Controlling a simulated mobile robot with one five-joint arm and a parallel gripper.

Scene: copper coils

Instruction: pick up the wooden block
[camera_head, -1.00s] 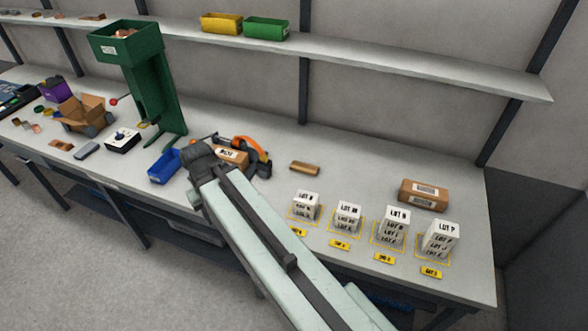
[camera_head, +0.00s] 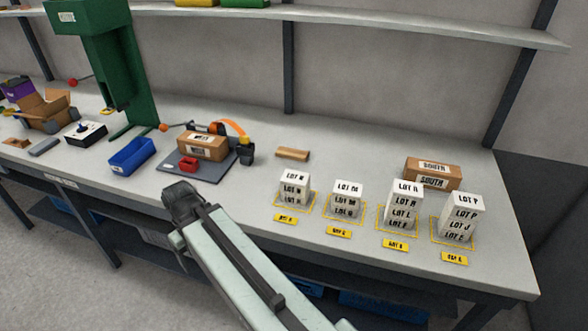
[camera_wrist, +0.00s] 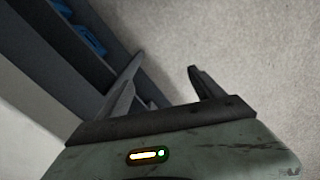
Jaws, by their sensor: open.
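A small tan wooden block (camera_head: 293,154) lies on the bench in the head view, right of the orange-armed device and behind the white lot stacks. Nothing touches it. The end of my arm shows in front of the bench, well to the lower left of the block. My gripper (camera_wrist: 165,68) is open and empty in the wrist view, its two fingers apart over the grey floor. The block is not in the wrist view. My gripper's fingers cannot be made out in the head view.
Several white lot stacks (camera_head: 402,205) stand in yellow outlines, with a brown carton (camera_head: 433,174) behind. Left of the block are another carton (camera_head: 203,146) on a dark plate, a blue bin (camera_head: 132,155) and a green stand (camera_head: 122,80). Bare bench surrounds the block.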

